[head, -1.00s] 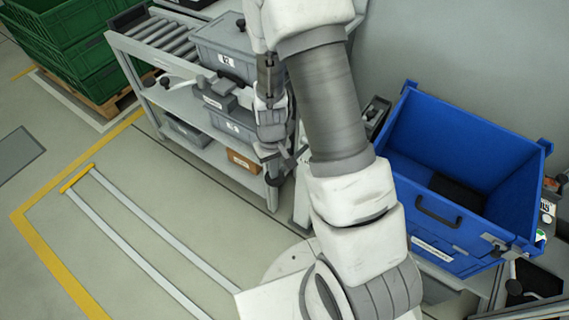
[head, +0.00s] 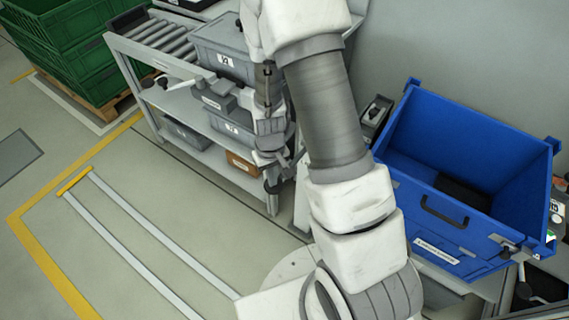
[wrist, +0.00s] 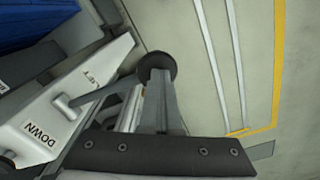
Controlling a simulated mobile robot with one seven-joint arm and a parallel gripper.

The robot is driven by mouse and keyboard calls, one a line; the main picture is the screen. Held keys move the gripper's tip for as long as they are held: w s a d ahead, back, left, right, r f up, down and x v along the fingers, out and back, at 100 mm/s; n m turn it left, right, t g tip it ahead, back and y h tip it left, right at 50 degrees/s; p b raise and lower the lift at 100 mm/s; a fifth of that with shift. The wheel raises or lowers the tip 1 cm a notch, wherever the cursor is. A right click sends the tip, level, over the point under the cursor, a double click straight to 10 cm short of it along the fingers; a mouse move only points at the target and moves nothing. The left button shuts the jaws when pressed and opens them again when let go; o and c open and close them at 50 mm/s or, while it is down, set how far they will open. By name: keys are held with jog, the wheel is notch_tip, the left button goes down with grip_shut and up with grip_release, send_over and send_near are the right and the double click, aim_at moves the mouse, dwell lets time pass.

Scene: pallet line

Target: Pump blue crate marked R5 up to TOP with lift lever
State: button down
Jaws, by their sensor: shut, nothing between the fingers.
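The blue crate (head: 464,226) stands on a lift stand at the right of the head view. Its front label is too small to read. Its wall also shows in the wrist view (wrist: 40,22). In the wrist view, the lift lever (wrist: 92,97) sticks out from a white panel (wrist: 32,128) marked DOWN and ends in a round black knob (wrist: 157,66). My gripper (wrist: 160,90) is shut and empty, right at the knob; whether it touches is unclear. In the head view my gripper (head: 271,160) hangs left of the arm, in front of the shelf.
A grey shelf rack (head: 180,97) with rollers and grey boxes (head: 222,52) stands behind my gripper. Green crates (head: 75,60) sit on a pallet at the far left. The floor at left is clear, with yellow lines (head: 45,262) and pale rails (head: 130,235).

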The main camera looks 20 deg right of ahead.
aim_at(273, 190)
jog(key=shift+f, duration=0.1)
jog(key=shift+s+a+f+b, duration=0.1)
jog(key=shift+f+b, duration=0.7)
jog(key=shift+f+b, duration=0.75)
jog(key=shift+f, duration=0.15)
jog(key=shift+s+f, duration=0.1)
jog(key=shift+f+b, duration=0.8)
jog(key=shift+b, duration=0.05)
jog(key=r+p, duration=0.2)
jog(key=r, duration=0.1)
jog(key=r+p, duration=0.3)
jog(key=r, duration=0.1)
jog(key=d+r+p, duration=0.1)
jog(key=r+p, duration=0.2)
jog(key=shift+w+r, duration=0.4)
jog(key=shift+f, duration=0.2)
